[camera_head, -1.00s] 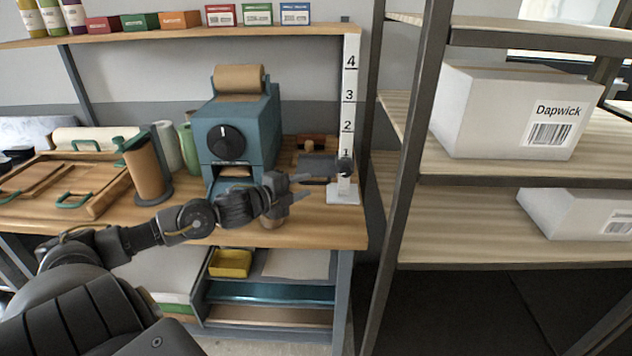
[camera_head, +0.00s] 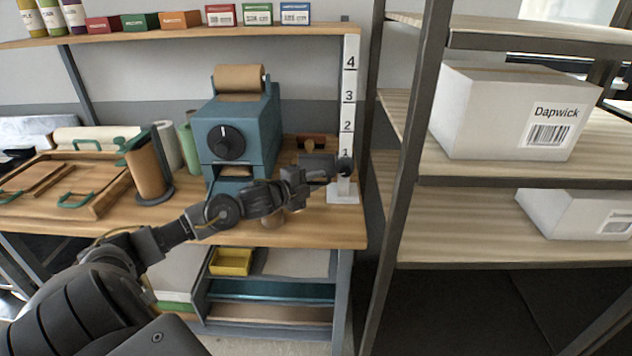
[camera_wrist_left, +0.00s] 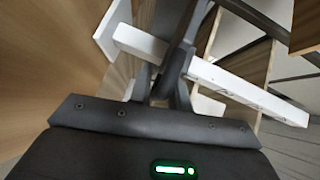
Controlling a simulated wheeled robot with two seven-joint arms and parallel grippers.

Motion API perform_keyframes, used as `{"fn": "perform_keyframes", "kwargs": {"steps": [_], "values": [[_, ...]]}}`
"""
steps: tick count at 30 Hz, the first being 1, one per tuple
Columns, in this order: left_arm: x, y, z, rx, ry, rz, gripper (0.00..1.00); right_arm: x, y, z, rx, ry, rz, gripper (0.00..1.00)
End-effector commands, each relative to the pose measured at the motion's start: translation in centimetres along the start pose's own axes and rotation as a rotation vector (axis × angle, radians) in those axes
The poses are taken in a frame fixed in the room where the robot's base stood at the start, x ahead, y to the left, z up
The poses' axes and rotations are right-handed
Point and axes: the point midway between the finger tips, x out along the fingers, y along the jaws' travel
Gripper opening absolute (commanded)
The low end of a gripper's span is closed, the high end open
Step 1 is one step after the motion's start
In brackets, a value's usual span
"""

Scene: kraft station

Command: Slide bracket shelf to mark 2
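The white post (camera_head: 350,100) stands upright at the right end of the workbench, with marks 1 to 4 from bottom to top. The dark grey bracket shelf (camera_head: 317,162) is on the post at about mark 1, with a dark round knob (camera_head: 345,167) on the post side. My left gripper (camera_head: 328,179) is at the knob, its tips overlapping it. In the left wrist view, its dark fingers (camera_wrist_left: 163,88) point at the post (camera_wrist_left: 245,90). The fingers look close together, but their grip on the knob cannot be made out. My right gripper is out of view.
A blue machine (camera_head: 237,130) with a black dial stands left of the post, behind my left arm. A dark rack upright (camera_head: 412,140) stands close on the right, with shelves holding white boxes (camera_head: 500,110). An upper shelf (camera_head: 180,36) runs above the bench.

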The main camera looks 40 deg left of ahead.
Motion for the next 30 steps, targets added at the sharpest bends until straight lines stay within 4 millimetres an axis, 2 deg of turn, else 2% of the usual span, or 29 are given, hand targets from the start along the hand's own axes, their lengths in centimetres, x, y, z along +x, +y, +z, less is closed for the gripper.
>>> {"fn": "perform_keyframes", "kwargs": {"steps": [1,3,13,17,21,24,30], "values": [[0.0,0.3,0.0,0.000,0.000,0.006,0.09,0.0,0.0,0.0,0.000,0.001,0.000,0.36],[0.0,0.3,0.0,0.000,0.000,0.007,0.00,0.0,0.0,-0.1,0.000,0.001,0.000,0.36],[-0.1,0.1,-0.1,0.000,0.001,0.013,0.00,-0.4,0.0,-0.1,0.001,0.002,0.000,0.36],[-0.4,-2.1,-0.5,0.001,0.002,0.011,0.00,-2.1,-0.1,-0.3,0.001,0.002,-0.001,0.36],[-0.8,-5.5,-0.9,0.003,0.001,0.006,0.00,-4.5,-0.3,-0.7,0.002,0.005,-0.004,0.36],[-1.1,-7.3,-1.2,0.001,0.000,0.006,0.00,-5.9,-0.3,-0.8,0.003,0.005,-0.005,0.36],[-1.2,-7.6,-1.2,0.000,0.000,0.007,0.00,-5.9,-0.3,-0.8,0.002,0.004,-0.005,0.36]]}}
